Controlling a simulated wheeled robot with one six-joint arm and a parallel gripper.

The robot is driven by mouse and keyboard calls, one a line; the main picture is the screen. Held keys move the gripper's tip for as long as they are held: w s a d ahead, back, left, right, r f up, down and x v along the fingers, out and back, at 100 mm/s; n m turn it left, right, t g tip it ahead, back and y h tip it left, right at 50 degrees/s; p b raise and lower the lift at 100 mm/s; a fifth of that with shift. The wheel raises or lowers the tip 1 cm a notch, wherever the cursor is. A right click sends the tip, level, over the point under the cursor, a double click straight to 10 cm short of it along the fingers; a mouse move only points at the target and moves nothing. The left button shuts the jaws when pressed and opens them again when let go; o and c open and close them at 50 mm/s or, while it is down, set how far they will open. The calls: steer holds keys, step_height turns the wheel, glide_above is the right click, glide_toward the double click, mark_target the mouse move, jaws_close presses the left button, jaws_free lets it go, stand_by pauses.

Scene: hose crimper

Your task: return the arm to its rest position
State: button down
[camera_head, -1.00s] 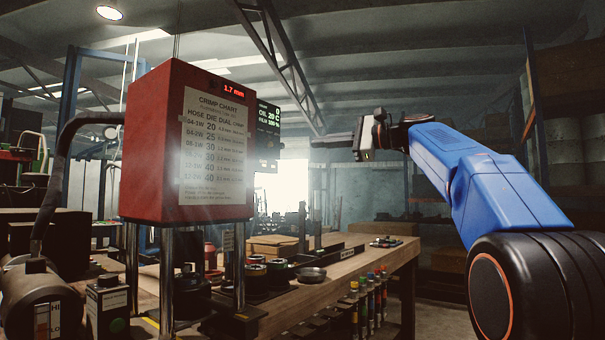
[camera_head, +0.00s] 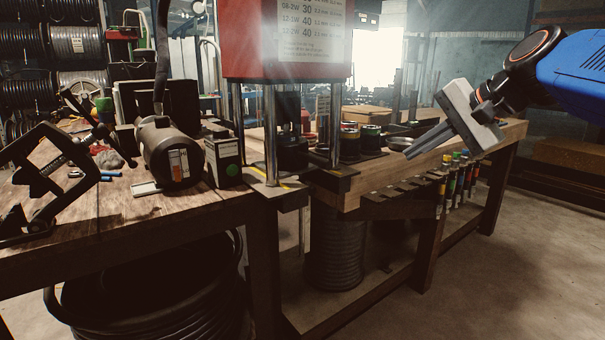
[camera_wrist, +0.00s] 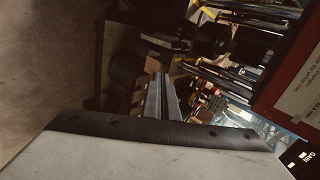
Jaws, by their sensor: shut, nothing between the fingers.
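My gripper (camera_head: 412,153) is at the right in the head view, in front of the right part of the workbench. Its grey fingers point down and left and lie together, with nothing between them. In the wrist view the shut fingers (camera_wrist: 162,97) show in the middle, past the pale gripper body. My blue arm (camera_head: 575,68) comes in from the right edge. The gripper appears apart from the bench, though its exact distance from the front edge cannot be told.
The red crimper (camera_head: 250,45) stands on posts left of my gripper. The wooden bench (camera_head: 375,180) carries several die rings and a dish. Upright coloured-top tools (camera_head: 455,180) hang along its front edge. A motor (camera_head: 168,152) stands at left. The floor at right is clear.

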steer(key=s+d+f+n+g+h, duration=0.1)
steer(key=s+f+n+h, duration=0.1)
steer(key=s+f, duration=0.5)
steer(key=s+d+f+n+g+h, duration=0.1)
steer(key=s+f+n, duration=0.3)
steer(key=s+f, duration=0.4)
steer(key=s+d+f+n+g+h, duration=0.1)
steer(key=s+f, duration=0.6)
steer(key=f, duration=0.9)
steer(key=d+n+h, duration=0.1)
steer(key=d+n, duration=0.1)
steer(key=shift+s+f+n+h, duration=0.3)
steer(key=shift+f+h, duration=0.05)
steer(key=shift+h, duration=0.05)
